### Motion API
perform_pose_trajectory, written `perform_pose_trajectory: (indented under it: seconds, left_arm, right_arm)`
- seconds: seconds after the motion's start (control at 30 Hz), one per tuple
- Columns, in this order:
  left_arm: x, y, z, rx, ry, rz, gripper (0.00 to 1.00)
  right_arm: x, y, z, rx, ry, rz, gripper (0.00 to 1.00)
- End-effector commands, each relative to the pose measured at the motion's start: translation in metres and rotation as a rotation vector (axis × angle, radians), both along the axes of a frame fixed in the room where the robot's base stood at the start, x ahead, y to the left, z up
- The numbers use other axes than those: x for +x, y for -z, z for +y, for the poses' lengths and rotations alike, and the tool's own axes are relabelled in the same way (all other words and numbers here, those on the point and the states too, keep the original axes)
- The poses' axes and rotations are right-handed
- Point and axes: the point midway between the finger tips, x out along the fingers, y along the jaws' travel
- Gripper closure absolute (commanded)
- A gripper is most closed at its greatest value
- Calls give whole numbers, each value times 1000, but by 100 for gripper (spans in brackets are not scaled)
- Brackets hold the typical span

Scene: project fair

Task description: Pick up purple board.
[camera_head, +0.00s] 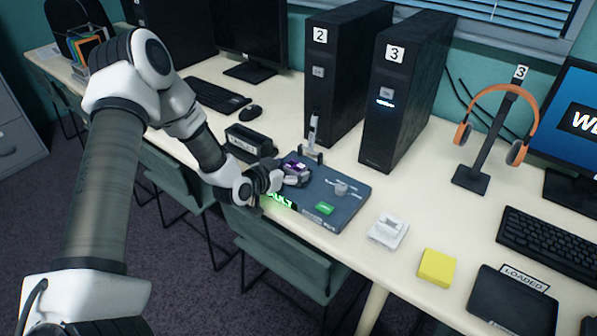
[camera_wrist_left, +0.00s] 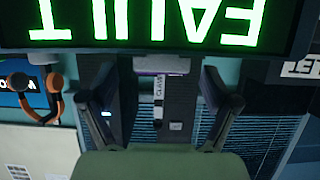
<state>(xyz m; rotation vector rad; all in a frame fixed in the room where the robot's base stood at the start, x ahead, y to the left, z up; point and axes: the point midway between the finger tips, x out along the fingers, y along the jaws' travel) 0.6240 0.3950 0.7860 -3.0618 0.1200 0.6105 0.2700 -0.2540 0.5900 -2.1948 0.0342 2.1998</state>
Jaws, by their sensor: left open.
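The purple board (camera_head: 296,165) sits on the left part of a dark blue test station (camera_head: 350,190) on the table. My left gripper (camera_head: 284,177) is low at the station's front left edge, right beside the board, and hides part of it. In the left wrist view my left gripper (camera_wrist_left: 158,85) has its two fingers apart. A thin pale purple edge (camera_wrist_left: 150,73) shows between them, likely the board. A lever labelled CLAMP (camera_wrist_left: 158,100) is behind it; it stands upright in the head view (camera_head: 312,135). I cannot tell whether the fingers touch the board. My right gripper is not in view.
The station's front shows a green FAULT sign (camera_wrist_left: 150,22). Towers 2 (camera_head: 340,65) and 3 (camera_head: 400,100) stand close behind. A black labelled box (camera_head: 250,140) is to the left. A white holder (camera_head: 388,231) and a yellow block (camera_head: 436,267) lie to the right.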

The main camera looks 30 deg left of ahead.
Motion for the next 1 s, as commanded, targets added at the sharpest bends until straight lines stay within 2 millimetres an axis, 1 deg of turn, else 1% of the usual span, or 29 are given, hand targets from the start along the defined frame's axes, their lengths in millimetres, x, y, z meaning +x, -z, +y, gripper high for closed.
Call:
perform_pose_trajectory:
  seconds: [0.03,0.13,0.2,0.37,0.4,0.47,0.5,0.53,0.57,0.87,1.0]
  left_arm:
    - [9,5,-1,5,3,1,12]
    - [21,10,-2,3,2,2,12]
    - [24,11,-2,0,0,2,12]
    - [24,10,-2,-1,0,2,12]
    - [24,10,-2,-1,0,2,27]
    - [24,10,-2,-1,0,2,48]
    - [23,10,-2,-1,0,2,62]
    - [23,10,-2,-1,0,2,73]
    - [23,10,-2,-1,0,2,74]
    - [23,10,-2,-1,0,2,75]
    - [23,4,-2,-1,0,1,75]
  right_arm:
    - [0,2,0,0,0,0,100]
    - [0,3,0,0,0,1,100]
    - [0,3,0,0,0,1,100]
    - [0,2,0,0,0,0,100]
    - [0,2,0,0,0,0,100]
    - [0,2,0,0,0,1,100]
    - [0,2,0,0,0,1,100]
    - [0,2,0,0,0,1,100]
    - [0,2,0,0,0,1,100]
    - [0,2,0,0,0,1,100]
    - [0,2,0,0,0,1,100]
